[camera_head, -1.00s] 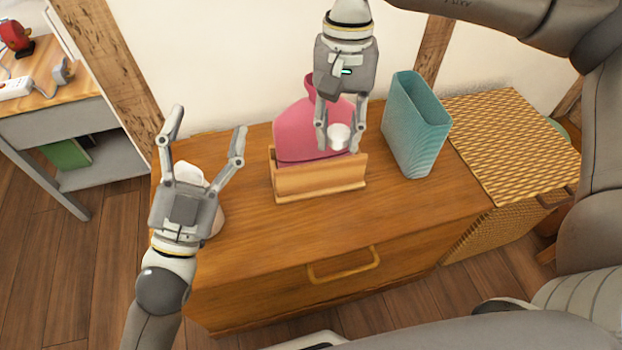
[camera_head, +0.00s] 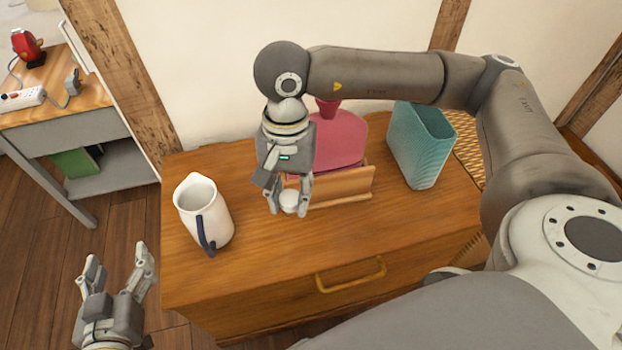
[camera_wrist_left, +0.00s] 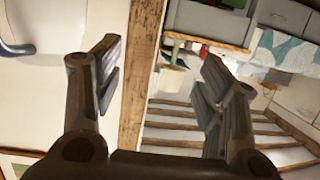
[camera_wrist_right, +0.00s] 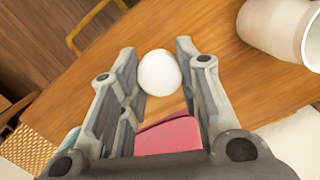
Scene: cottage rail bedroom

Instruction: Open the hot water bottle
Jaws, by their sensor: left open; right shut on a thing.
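The pink hot water bottle (camera_head: 340,140) stands upright in a wooden holder (camera_head: 345,187) on the dresser, its darker neck (camera_head: 328,108) partly behind my right arm. A white round cap-like piece (camera_head: 289,201) is between the fingertips of my right gripper (camera_head: 289,208). The gripper is shut on it, low over the dresser, in front and left of the holder. The right wrist view shows the white piece (camera_wrist_right: 160,73) apart from the pink bottle (camera_wrist_right: 168,136). My left gripper (camera_head: 118,265) is open and empty, off the dresser's front left side.
A white pitcher (camera_head: 200,205) with a dark blue handle stands at the dresser's left. A teal vase (camera_head: 418,150) stands right of the bottle, beside a woven basket (camera_head: 468,155). The dresser's (camera_head: 270,250) front top is clear.

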